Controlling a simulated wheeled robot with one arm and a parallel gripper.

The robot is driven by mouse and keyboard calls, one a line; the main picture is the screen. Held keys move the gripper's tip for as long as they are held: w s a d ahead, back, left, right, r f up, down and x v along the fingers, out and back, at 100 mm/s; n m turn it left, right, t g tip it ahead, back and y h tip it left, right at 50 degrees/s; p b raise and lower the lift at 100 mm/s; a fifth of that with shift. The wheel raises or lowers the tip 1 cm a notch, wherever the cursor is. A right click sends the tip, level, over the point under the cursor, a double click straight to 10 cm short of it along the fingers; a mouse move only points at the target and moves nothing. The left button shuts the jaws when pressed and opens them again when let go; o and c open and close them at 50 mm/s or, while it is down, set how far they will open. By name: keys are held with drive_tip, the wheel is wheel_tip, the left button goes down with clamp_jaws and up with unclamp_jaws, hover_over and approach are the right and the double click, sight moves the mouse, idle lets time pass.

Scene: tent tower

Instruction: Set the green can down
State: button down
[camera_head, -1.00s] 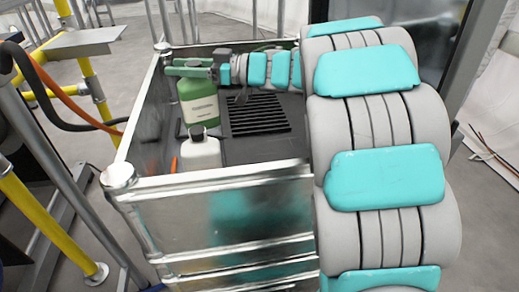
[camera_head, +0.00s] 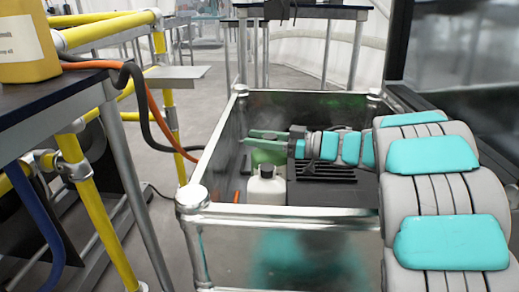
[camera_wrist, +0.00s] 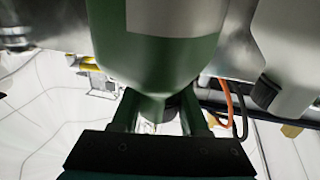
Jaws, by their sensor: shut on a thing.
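The green can (camera_head: 268,157) is inside the metal-framed cart, mostly hidden behind a white bottle (camera_head: 266,187) in the head view. My gripper (camera_head: 262,136) is shut on the top of the green can. In the wrist view the can (camera_wrist: 160,62) fills the upper middle, with its pale label above, and its narrow neck lies between my gripper's green fingers (camera_wrist: 160,115). I cannot tell whether the can's base touches the cart's floor.
The cart's metal rim (camera_head: 290,212) surrounds the can, with a black slatted grate (camera_head: 328,172) to the right. The white bottle stands close in front. At left are a dark table (camera_head: 60,103) with a yellow canister (camera_head: 28,42), yellow rails and an orange hose (camera_head: 165,135).

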drive_tip(key=shift+f, duration=1.4)
drive_tip(key=shift+c, duration=2.1)
unclamp_jaws()
drive_tip(key=v, duration=0.7)
drive_tip(key=shift+d, duration=0.25)
